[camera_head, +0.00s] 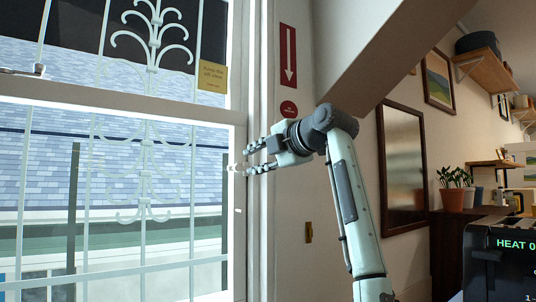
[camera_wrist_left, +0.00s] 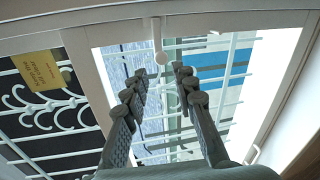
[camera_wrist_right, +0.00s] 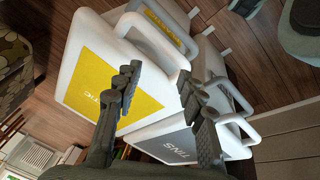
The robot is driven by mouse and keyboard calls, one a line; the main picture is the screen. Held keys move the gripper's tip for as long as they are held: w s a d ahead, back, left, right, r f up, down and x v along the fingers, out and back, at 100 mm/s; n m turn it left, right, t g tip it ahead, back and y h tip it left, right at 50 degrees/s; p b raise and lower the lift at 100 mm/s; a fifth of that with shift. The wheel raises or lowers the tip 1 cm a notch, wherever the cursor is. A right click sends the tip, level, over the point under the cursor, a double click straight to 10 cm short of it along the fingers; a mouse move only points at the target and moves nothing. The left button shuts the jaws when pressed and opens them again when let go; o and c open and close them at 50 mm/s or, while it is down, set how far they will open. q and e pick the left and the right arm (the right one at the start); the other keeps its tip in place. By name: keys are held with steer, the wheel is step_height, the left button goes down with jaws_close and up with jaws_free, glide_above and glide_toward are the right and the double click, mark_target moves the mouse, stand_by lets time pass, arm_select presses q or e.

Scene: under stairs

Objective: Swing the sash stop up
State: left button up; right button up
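A small pale fitting (camera_head: 235,168), which looks like the sash stop, sits on the right side of the white window frame. In the left wrist view a short white bar ending in a round knob (camera_wrist_left: 160,57) hangs from the frame's cross rail. My left gripper (camera_head: 249,160) is open beside the window, fingertips close to the fitting. In the left wrist view its open fingers (camera_wrist_left: 158,72) have the knob just beyond and between the tips; I cannot tell whether they touch it. My right gripper (camera_wrist_right: 157,75) shows only in the right wrist view, open and empty, with bins behind it.
A yellow note (camera_head: 212,77) is stuck on the upper pane. White metal bars (camera_head: 146,165) stand behind the glass. A sloping beam (camera_head: 375,45) hangs above my left arm. White bins with a yellow label (camera_wrist_right: 103,78) and a "TINS" label (camera_wrist_right: 182,147) lie below my right gripper.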

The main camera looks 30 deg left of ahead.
arm_select(q)
steer(key=v, duration=0.6)
steer(key=shift+d, duration=0.15)
